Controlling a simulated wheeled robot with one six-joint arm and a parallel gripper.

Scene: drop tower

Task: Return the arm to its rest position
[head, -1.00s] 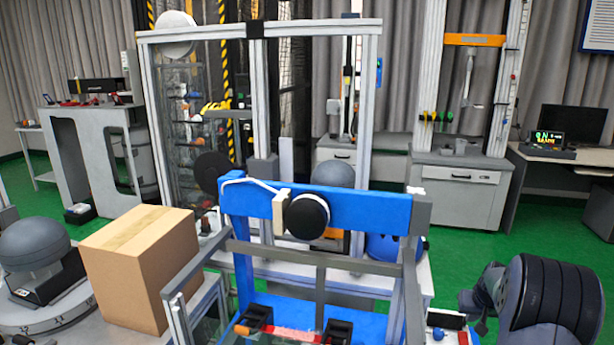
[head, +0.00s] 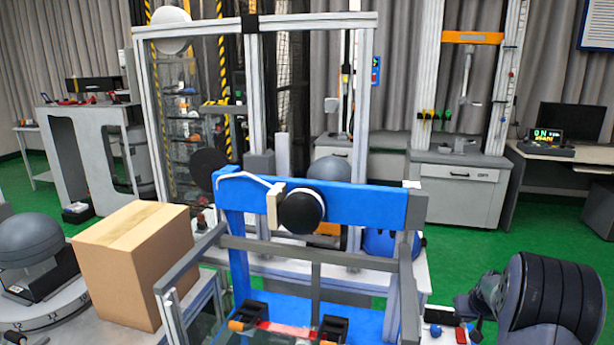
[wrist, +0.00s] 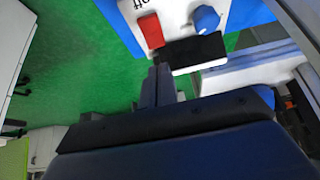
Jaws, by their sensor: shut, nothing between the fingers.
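My gripper (wrist: 163,82) shows in the wrist view, with its two dark fingers together and nothing between them. Its fingertips are close to a white control panel (wrist: 178,17) in the picture, though I cannot tell the gap. The panel carries a red switch (wrist: 150,30), a blue knob (wrist: 206,18) and a black block (wrist: 192,53). In the head view my dark arm (head: 555,300) is folded at the lower right, reaching left toward the panel. The fingertips cannot be made out clearly there.
A blue drop-tower frame (head: 350,200) with a black disc (head: 301,211) stands in front of me. A cardboard box (head: 135,265) is at the left, beside a grey dome (head: 30,240). Green floor (head: 470,255) is open at the right, before grey cabinets (head: 458,190).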

